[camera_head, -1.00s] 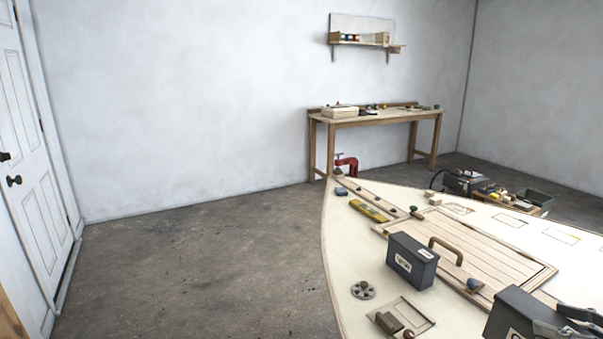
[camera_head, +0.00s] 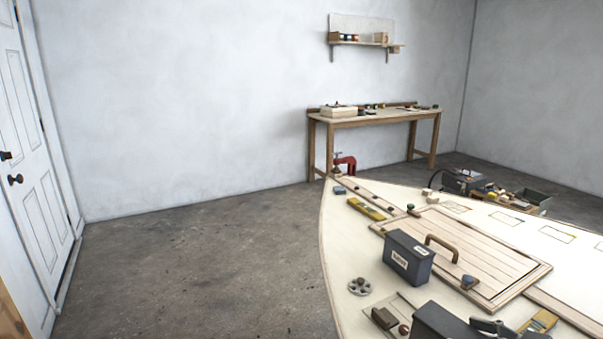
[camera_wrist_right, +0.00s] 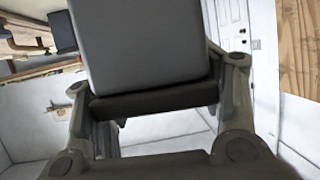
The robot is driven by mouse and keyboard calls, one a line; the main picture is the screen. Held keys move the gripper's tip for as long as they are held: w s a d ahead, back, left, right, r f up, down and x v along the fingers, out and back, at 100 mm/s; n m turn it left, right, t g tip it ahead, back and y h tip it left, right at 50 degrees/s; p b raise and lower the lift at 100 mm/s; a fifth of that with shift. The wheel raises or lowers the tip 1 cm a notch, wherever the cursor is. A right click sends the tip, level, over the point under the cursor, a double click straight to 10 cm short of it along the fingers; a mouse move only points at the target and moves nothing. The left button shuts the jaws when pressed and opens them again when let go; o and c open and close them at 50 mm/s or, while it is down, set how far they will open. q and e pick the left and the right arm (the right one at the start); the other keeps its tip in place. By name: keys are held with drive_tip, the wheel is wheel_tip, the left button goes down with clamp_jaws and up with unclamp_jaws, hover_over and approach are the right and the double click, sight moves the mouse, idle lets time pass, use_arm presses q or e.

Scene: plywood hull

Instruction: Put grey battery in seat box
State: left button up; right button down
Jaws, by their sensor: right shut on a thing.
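My right gripper (camera_head: 490,328) is at the bottom right of the head view, shut on a dark grey box-shaped battery (camera_head: 440,322). The battery's lower part is cut off by the frame edge. In the right wrist view the held grey battery (camera_wrist_right: 145,45) fills the top middle between the fingers. Another dark grey box with a white label (camera_head: 408,257) stands by the left edge of a slatted wooden panel (camera_head: 490,262) with a brown handle. I cannot tell whether this panel is the seat box's lid; no open box interior shows. My left gripper is not in view.
On the pale plywood hull (camera_head: 345,225) lie a grey round fitting (camera_head: 360,287), a brown block (camera_head: 384,318), a yellow level (camera_head: 366,208) and small knobs. A workbench (camera_head: 375,118) stands behind; floor to the left is clear.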

drive_tip(key=s+a+r+n+g+y, duration=0.2)
drive_tip(key=a+r, duration=0.1)
drive_tip(key=a, duration=0.9)
drive_tip(key=s+a+r+n+g+y, duration=0.1)
drive_tip(key=a+r+n+g, duration=0.15)
drive_tip(key=a, duration=0.95)
drive_tip(key=s+a+r+n+g+y, duration=0.15)
drive_tip(key=a+r, duration=0.25)
drive_tip(key=a, duration=0.8)
drive_tip(key=w+d+f+m+t+h, duration=0.2)
drive_tip(key=w+d+m+t+h, duration=0.2)
drive_tip(key=w+d+m+t, duration=0.3)
drive_tip(key=d+r+m+t+h, duration=0.1)
drive_tip(key=d+m+h, duration=0.5)
drive_tip(key=d, duration=1.2)
drive_tip(key=shift+w+d+r+t+h, duration=0.15)
drive_tip(key=shift+w+r+t+h, duration=0.25)
drive_tip(key=shift+h, duration=0.65)
drive_tip(key=shift+w+r, duration=0.1)
drive_tip(key=shift+r, duration=0.05)
